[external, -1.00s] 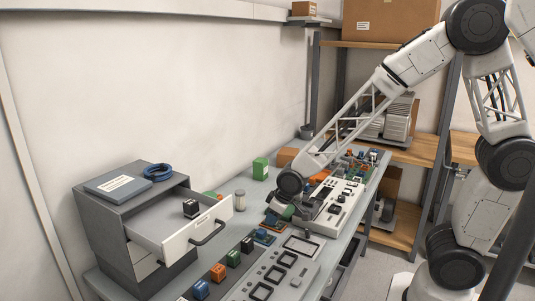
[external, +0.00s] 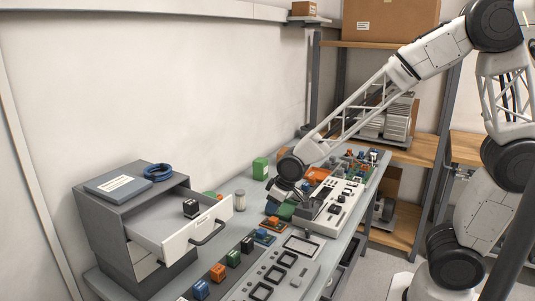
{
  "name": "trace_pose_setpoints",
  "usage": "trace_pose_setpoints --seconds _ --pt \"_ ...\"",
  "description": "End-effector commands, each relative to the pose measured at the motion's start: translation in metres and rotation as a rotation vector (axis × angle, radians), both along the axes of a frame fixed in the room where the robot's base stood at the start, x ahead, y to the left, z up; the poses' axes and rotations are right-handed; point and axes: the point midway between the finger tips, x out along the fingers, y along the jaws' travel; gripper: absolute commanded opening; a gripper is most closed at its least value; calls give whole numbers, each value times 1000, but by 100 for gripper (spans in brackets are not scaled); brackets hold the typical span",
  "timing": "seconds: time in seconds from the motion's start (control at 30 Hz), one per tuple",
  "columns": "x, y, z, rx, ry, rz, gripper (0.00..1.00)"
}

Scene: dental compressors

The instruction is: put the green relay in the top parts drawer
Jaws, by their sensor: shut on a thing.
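My gripper (external: 279,203) is low over the middle of the bench, pointing down, with its fingers small and partly hidden. It is shut on a green relay (external: 286,211), which shows as a small green patch at the fingertips. I cannot tell the gap between the relay and the bench. The grey parts cabinet (external: 105,220) stands at the left. Its top drawer (external: 172,243) is pulled out toward the right, open at the top, with a black relay (external: 190,208) inside. The gripper is to the right of the drawer, apart from it.
A row of blue, orange, green and black relays (external: 233,258) lies along the front of the bench beside a grey panel (external: 270,278). A pale jar (external: 240,200) and a green box (external: 260,168) stand behind. A blue cable coil (external: 158,172) lies on the cabinet.

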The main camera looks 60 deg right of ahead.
Motion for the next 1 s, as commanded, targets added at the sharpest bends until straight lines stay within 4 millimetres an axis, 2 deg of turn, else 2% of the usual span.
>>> trace_pose_setpoints --seconds 0.4,0.6,0.9,1.0 --pt "0 0 155 1 -6 0 8" --pt "0 0 221 0 -3 0 8" --pt "0 0 293 0 -2 0 8" --pt "8 15 290 0 2 29 8"
